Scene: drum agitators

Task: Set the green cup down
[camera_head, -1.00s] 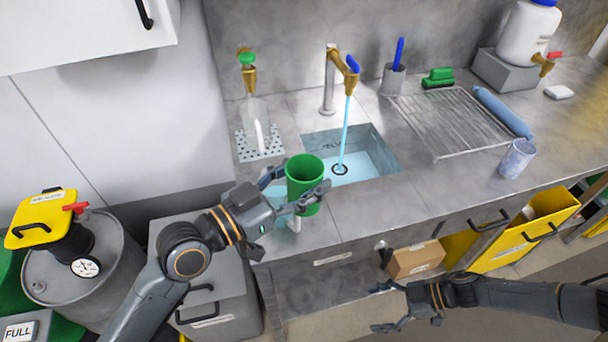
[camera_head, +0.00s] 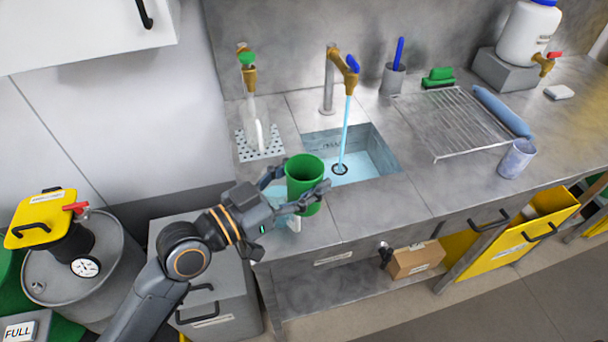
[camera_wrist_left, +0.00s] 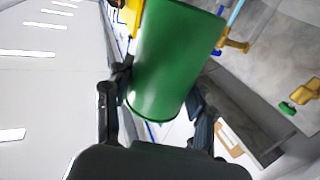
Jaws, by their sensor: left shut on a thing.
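The green cup (camera_head: 304,184) is upright at the front left of the sink. My left gripper (camera_head: 300,190) is shut on it, with one finger on each side. In the left wrist view the green cup (camera_wrist_left: 174,60) fills the middle between the two fingers (camera_wrist_left: 160,105). Whether the cup's base touches the counter (camera_head: 330,222) cannot be told for sure. My right gripper is not in view.
Water runs from the brass tap (camera_head: 351,68) into the sink (camera_head: 375,150), just right of the cup. A drying rack (camera_head: 450,120) and a pale cup (camera_head: 516,159) stand further right.

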